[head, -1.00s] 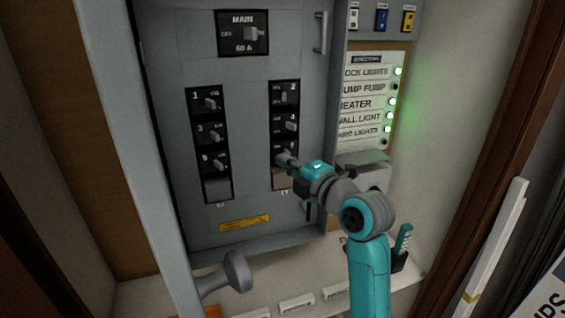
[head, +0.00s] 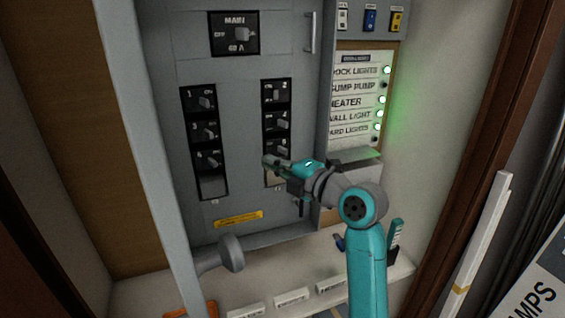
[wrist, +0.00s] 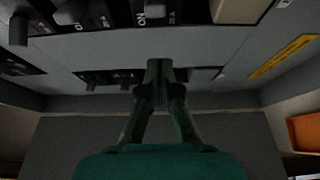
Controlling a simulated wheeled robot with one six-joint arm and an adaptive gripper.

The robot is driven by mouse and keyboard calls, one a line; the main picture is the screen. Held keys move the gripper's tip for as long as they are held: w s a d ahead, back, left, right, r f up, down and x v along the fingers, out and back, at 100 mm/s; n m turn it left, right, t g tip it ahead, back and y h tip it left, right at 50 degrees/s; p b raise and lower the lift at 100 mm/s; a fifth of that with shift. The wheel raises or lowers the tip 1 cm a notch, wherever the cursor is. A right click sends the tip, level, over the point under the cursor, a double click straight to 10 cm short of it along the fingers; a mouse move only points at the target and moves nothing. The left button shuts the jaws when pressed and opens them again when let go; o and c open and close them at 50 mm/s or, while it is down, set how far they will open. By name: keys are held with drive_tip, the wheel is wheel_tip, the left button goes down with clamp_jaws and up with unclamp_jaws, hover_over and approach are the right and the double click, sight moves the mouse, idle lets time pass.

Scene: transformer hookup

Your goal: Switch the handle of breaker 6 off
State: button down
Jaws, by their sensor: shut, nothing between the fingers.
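The grey breaker panel shows two columns of black breakers. Breaker 6 is the lowest in the right column, under breaker 4 (head: 276,122). My gripper is shut and empty, fingers pointing at the panel. Whether the tips touch the handle cannot be told.
The left column holds breaker 5 (head: 208,160) above a blank plate. The main breaker (head: 235,34) is above. The directory (head: 355,100) at right has lamps, several lit green and two dark. A small ledge (head: 355,168) juts out beside my arm. A shelf (head: 300,285) runs below.

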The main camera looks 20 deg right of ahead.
drive_tip(key=d+v, duration=0.1)
drive_tip(key=v, duration=0.8)
drive_tip(key=shift+d, duration=0.4)
drive_tip(key=shift+f, duration=0.15)
